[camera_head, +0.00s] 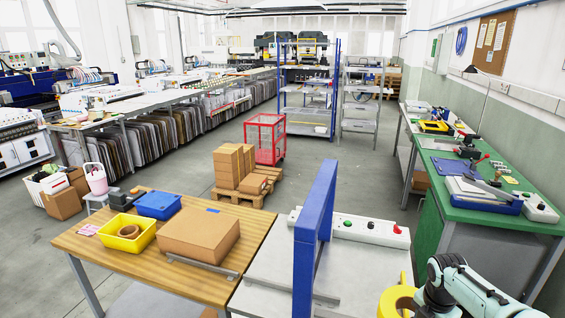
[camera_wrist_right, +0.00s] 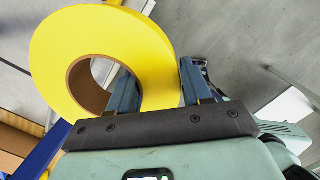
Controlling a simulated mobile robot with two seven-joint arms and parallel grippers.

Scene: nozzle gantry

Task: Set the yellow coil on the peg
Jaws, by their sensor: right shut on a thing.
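The yellow coil (camera_head: 388,303), a thick ring, is at the bottom edge of the head view, partly cut off. My right gripper (camera_head: 414,302) is beside it at the end of the pale green arm. In the right wrist view the coil (camera_wrist_right: 115,32) shows its brown core. My right gripper (camera_wrist_right: 158,85) is shut on the coil's ring, with one finger through the core hole and the other outside the rim. A small upright yellow piece (camera_head: 403,278) shows just behind the coil; I cannot tell whether it is the peg. My left gripper is not in view.
A tall blue gantry frame (camera_head: 314,235) stands on the pale table (camera_head: 262,285) left of the coil. A white button box (camera_head: 350,229) lies behind it. The wooden table (camera_head: 95,245) holds a cardboard box (camera_head: 198,235) and bins. A green bench (camera_head: 440,190) is at right.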

